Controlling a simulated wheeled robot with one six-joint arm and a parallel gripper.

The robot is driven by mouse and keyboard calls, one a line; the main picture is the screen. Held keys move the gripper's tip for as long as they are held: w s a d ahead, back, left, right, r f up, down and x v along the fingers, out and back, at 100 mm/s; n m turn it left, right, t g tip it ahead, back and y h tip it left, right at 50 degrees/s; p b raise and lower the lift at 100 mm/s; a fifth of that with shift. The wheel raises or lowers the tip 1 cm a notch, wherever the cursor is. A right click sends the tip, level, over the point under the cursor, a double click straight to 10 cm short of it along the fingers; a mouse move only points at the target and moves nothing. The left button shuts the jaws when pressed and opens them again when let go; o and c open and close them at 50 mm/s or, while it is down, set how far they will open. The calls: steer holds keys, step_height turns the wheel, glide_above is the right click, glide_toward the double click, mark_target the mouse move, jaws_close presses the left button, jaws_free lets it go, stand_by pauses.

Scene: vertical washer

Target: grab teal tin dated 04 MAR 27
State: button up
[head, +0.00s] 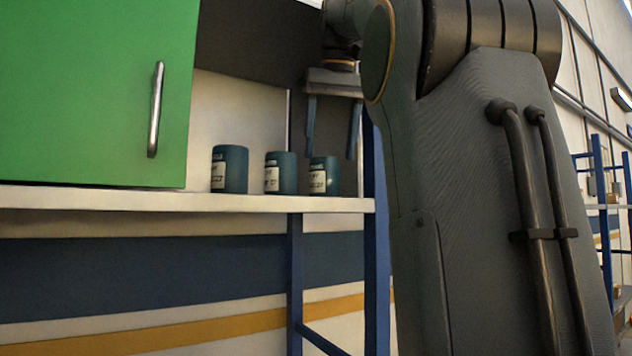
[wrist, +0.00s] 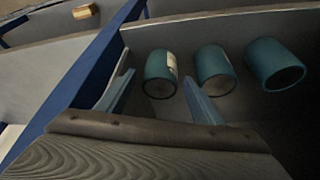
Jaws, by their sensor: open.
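Three teal tins with pale labels stand upright in a row on the white shelf: a left tin (head: 236,170), a middle tin (head: 287,174) and a right tin (head: 332,176). The dates are too small to read. My gripper (head: 330,157) is open and empty, fingers pointing down, with its tips near the top of the right tin. In the wrist view, this tin (wrist: 159,76) appears between the fingers of my gripper (wrist: 158,78). The middle tin (wrist: 214,70) and left tin (wrist: 275,66) are to its right there. I cannot tell whether a finger touches a tin.
A green cabinet door (head: 95,90) with a metal handle (head: 156,110) is left of the tins. A blue post (head: 376,220) stands at the right end of the shelf (head: 120,199). The tins stand close together, with narrow gaps.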

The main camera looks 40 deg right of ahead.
mark_target(324, 177)
steer(key=shift+x, duration=1.1)
steer(key=shift+w+p+x, duration=0.2)
steer(key=shift+p+x, duration=0.3)
steer(key=shift+x, duration=0.9)
steer(key=shift+w+p+x, duration=0.2)
steer(key=shift+p+x, duration=0.25)
steer(key=shift+x, duration=0.9)
steer(key=shift+r, duration=0.15)
steer(key=c, duration=1)
